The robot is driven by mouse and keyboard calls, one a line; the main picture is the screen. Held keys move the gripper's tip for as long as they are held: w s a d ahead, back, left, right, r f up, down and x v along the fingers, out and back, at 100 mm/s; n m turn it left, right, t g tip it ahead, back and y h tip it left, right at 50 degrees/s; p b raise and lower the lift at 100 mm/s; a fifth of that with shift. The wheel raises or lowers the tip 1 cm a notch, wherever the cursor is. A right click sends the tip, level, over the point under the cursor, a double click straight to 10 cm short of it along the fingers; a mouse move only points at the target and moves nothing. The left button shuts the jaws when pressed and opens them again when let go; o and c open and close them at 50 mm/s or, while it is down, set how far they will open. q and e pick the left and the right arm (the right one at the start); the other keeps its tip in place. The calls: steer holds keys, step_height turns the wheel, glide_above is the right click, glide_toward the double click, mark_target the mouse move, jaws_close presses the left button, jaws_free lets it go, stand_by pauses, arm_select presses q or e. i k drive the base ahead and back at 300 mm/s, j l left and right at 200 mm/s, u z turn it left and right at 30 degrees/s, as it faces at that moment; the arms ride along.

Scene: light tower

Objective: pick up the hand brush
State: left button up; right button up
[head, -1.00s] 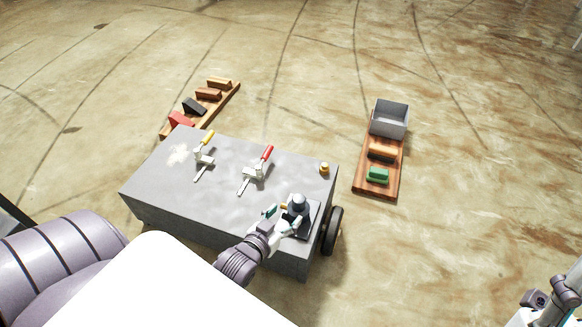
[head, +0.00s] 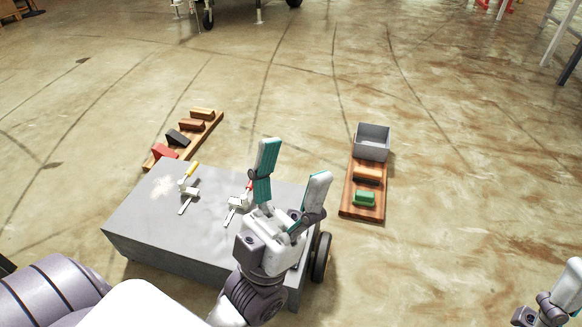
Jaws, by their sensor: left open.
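No item in the head view can be named the hand brush for sure. Two small tools lie on the grey cart top (head: 140,225): a yellow-handled one (head: 189,184) at the left and a red-handled one (head: 236,203) nearer the middle. The red-handled tool is partly hidden by my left gripper (head: 293,162). That gripper is raised in front of the cart, fingers up and spread apart, with nothing between them. My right gripper (head: 556,290) is at the lower right edge, partly cut off and away from the cart.
A wooden board (head: 209,128) with several coloured blocks lies behind the cart at left. Another board (head: 348,207) at right carries a green block (head: 365,198), an orange-brown block (head: 367,174) and a grey open box (head: 372,141).

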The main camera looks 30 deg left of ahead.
mark_target(361, 176)
steer(key=u, duration=1.45)
steer(key=z, duration=1)
steer(key=i+l+z, duration=0.15)
steer(key=l, duration=0.3)
steer(key=i+l+z, duration=0.1)
steer(key=i+l, duration=0.15)
steer(key=l, duration=0.2)
steer(key=i+l+z, duration=0.15)
steer(key=l, duration=0.25)
steer(key=i+l+z, duration=0.1)
steer(key=i+l, duration=0.45)
steer(key=i, duration=0.35)
steer(key=i+l, duration=0.25)
steer(key=i, duration=0.35)
steer(key=i+l+z, duration=0.1)
steer(key=i, duration=0.45)
steer(key=i+u, duration=0.3)
steer(key=u, duration=0.15)
steer(key=i+u, duration=0.45)
steer(key=i+l+u, duration=0.15)
steer(key=u, duration=0.3)
steer(key=i+l+u, duration=0.25)
steer(key=u, duration=0.2)
steer(key=i+l+u, duration=0.2)
steer(key=l+u, duration=0.3)
